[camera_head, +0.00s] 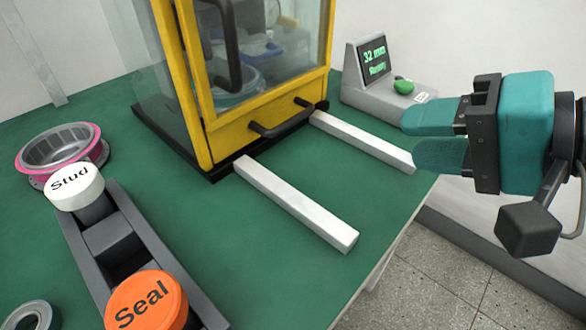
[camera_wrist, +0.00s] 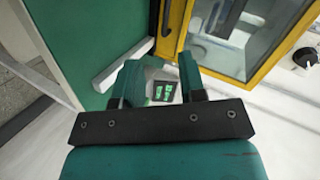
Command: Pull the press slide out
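The yellow-framed press (camera_head: 205,140) stands on the green table with its clear door shut. A low black handle (camera_head: 283,120) sits at its bottom front, between two pale rails (camera_head: 295,207) that run out over the table; it appears to be the press slide's handle. The slide itself is mostly hidden inside, and it looks pushed in. My gripper (camera_head: 408,138) has teal fingers, open and empty, right of the press near the end of the right rail (camera_head: 365,142). In the wrist view, my gripper (camera_wrist: 158,76) points toward a small display (camera_wrist: 163,91).
A meter reading "32 mm" (camera_head: 374,57) with a green button (camera_head: 403,86) stands back right. A tall black door handle (camera_head: 225,45) is above the low one. White "Stud" (camera_head: 74,186) and orange "Seal" (camera_head: 147,302) caps and a pink-rimmed ring (camera_head: 62,150) lie left.

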